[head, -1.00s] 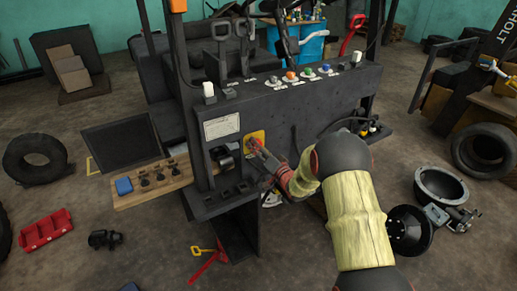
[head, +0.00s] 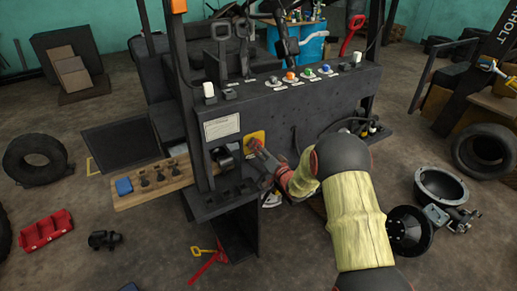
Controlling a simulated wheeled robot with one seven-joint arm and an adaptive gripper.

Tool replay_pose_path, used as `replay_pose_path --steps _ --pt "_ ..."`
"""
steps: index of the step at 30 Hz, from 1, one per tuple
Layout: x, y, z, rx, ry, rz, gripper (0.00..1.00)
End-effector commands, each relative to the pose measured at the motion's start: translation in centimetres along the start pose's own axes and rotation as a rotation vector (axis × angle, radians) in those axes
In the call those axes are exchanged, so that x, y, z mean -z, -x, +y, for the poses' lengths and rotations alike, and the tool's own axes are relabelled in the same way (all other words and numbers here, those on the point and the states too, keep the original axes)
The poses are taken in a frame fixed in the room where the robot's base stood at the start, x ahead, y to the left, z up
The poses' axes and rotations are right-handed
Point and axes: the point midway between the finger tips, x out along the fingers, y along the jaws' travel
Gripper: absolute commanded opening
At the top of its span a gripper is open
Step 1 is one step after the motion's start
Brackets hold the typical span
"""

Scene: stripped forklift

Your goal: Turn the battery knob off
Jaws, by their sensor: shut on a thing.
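The battery knob is a red knob (head: 256,142) on a yellow plate (head: 248,137), set in the dark front panel of the stripped forklift (head: 290,115). My gripper (head: 259,149) reaches it from the right and front, and its fingers are shut on the knob. The fingers and the red wrist part hide most of the knob, so its exact angle cannot be told. My arm comes in from the lower right.
A wooden board (head: 155,183) with levers and a blue block juts out left of the panel. Coloured knobs (head: 307,73) line the panel's top. A red tray (head: 46,229) and a tyre (head: 36,159) lie on the floor at left. Black round parts (head: 440,188) lie at right.

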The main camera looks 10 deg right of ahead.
Motion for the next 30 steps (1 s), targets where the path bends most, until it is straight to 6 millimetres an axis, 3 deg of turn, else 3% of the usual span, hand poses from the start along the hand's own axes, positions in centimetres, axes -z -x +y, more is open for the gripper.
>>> replay_pose_path --steps 14,30 --pt "-0.12 0.00 0.19 0.000 0.089 0.002 0.13" --pt "-0.23 -0.01 0.38 -0.001 0.556 0.002 0.13"
